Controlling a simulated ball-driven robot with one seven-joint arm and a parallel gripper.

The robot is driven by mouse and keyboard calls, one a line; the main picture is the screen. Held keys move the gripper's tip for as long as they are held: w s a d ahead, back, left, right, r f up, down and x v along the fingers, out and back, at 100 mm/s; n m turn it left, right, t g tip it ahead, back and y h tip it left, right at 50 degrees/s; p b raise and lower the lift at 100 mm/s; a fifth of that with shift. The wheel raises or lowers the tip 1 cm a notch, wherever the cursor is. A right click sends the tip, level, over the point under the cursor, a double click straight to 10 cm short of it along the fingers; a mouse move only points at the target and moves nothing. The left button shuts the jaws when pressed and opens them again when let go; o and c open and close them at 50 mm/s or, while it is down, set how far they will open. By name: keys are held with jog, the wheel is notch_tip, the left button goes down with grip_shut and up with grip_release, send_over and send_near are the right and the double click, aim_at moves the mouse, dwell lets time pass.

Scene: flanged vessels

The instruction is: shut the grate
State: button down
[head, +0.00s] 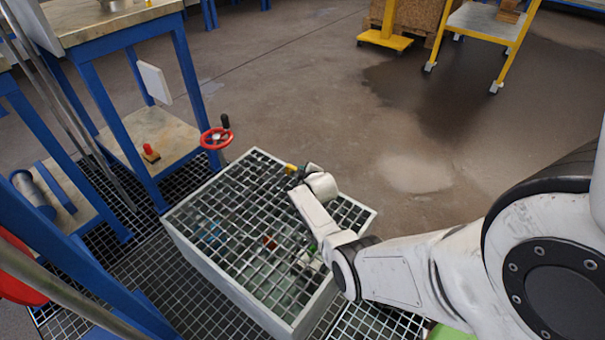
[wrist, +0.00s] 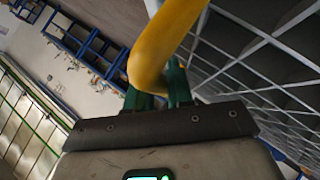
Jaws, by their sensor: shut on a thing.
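The grate (head: 232,205) is a grid of pale bars over the top of a grey box (head: 230,284). It looks flat or nearly flat there; I cannot tell whether it rests fully on the rim. Its bars also fill the right side of the wrist view (wrist: 262,62). A yellow handle (wrist: 160,50) rises by the bars, and a bit of it shows in the head view (head: 290,168). My gripper (wrist: 158,92) has its green fingers shut on the yellow handle. In the head view my gripper (head: 298,172) is at the far side of the grate, partly hidden by my wrist.
Small coloured things show through the bars inside the box. A red handwheel (head: 217,138) stands by the box's far left corner. A blue-framed workbench (head: 120,30) is at the left. A yellow cart (head: 490,28) stands at the back right. The floor beyond the box is open.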

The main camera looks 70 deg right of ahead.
jog(key=shift+a+f, duration=0.25)
jog(key=shift+f, duration=0.15)
jog(key=c, duration=1.1)
grip_release()
jog(key=p+v, duration=0.3)
jog(key=v, duration=0.2)
jog(key=p+v, duration=0.3)
jog(key=v, duration=0.2)
jog(key=shift+s+a+r+p, duration=0.1)
jog(key=shift+s+r+p, duration=0.05)
jog(key=shift+r+p, duration=0.3)
